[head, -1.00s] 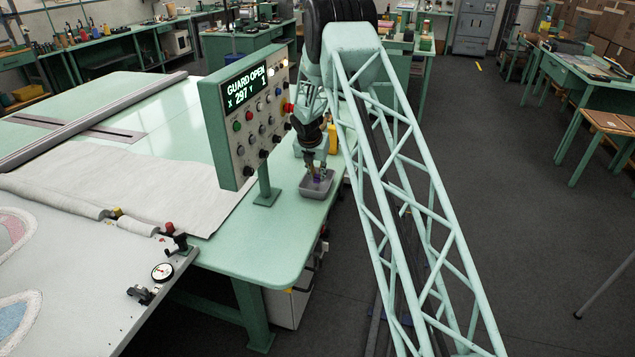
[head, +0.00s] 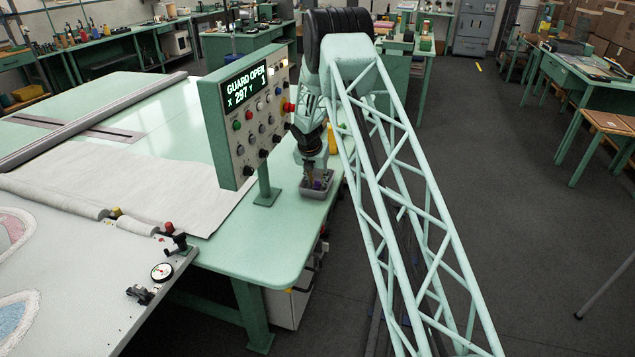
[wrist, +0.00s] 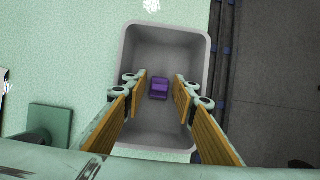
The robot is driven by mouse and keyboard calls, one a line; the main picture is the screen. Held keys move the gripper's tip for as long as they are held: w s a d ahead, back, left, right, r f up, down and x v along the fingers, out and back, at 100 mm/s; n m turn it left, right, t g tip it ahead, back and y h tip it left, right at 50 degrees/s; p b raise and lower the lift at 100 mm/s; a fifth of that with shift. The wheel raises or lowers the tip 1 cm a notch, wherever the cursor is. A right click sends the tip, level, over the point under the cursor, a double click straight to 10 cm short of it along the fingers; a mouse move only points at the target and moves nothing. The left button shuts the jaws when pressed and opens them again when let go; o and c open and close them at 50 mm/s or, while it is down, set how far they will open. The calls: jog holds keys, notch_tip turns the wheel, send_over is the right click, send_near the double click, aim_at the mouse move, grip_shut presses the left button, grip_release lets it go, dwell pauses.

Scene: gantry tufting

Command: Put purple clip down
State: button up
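The purple clip (wrist: 159,89) lies on the floor of a grey bin (wrist: 150,38) in the wrist view. It shows as a small purple patch in the head view (head: 318,185), where the bin (head: 317,196) stands on the green table. My gripper (wrist: 160,82) is open, its wood-coloured finger pads on either side of the clip with a clear gap on both sides. It points down into the bin in the head view (head: 313,177). How far the fingertips are above the bin floor is hard to tell.
A control panel (head: 247,115) reading GUARD OPEN stands on a post just left of the bin. The table edge is close on the bin's right, with dark floor beyond. Bare green tabletop (head: 265,245) lies in front.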

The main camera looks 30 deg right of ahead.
jog(key=shift+o, duration=0.2)
jog(key=shift+r, duration=0.1)
jog(key=p+v, duration=0.1)
jog(key=v, duration=1.1)
dwell(0.4)
jog(key=shift+r, duration=0.1)
dwell(0.5)
